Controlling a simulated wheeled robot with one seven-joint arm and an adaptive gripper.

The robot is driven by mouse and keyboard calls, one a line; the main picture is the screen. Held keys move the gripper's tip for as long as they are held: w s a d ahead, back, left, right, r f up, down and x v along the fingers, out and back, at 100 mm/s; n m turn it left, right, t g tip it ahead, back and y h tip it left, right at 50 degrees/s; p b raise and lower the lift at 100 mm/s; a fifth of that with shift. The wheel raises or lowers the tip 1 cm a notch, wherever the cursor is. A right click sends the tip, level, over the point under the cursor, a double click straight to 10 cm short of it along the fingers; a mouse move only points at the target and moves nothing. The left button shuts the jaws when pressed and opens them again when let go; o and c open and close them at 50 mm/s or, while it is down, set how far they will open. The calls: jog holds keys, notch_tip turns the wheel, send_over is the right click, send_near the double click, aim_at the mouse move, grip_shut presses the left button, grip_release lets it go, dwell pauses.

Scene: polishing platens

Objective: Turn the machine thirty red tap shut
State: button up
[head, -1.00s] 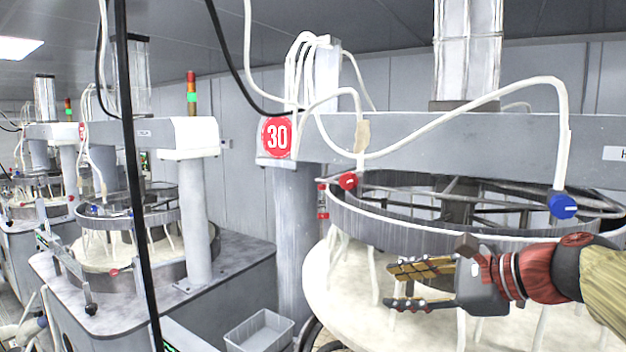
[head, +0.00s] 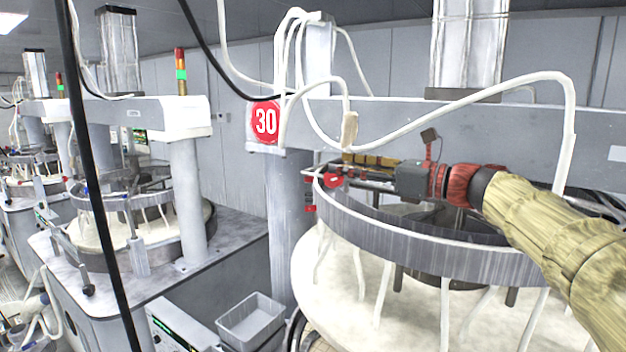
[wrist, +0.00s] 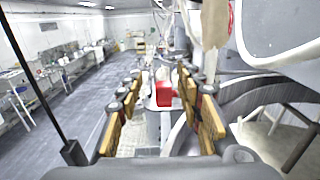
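The red tap (head: 333,181) sits on the near left rim of the ring of the machine with the red 30 sign (head: 265,121). In the wrist view the red tap (wrist: 163,93) shows between and beyond my fingers. My gripper (head: 350,167) reaches in from the right, level over the ring, its fingertips close to the tap. In the wrist view my gripper (wrist: 159,84) is open, fingers wide apart with nothing held. I cannot tell whether the fingertips reach around the tap. The blue tap is hidden in the head view.
A white hose (head: 349,130) hangs down to the ring near the tap and my fingers. The dark ring (head: 440,258) and pale platen (head: 335,285) lie under my arm. A black cable (head: 95,200) crosses the left. A grey bin (head: 250,320) stands below. The aisle (wrist: 70,110) is clear.

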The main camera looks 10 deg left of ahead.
aim_at(341, 179)
jog(key=f+b, duration=0.2)
jog(key=f, duration=0.1)
jog(key=shift+w, duration=0.4)
jog(key=shift+s+a, duration=0.1)
jog(key=shift+a, duration=0.05)
jog(key=shift+p+x, duration=0.8)
jog(key=shift+x, duration=3.1)
jog(key=shift+c, duration=0.7)
jog(key=c, duration=0.7)
grip_shut()
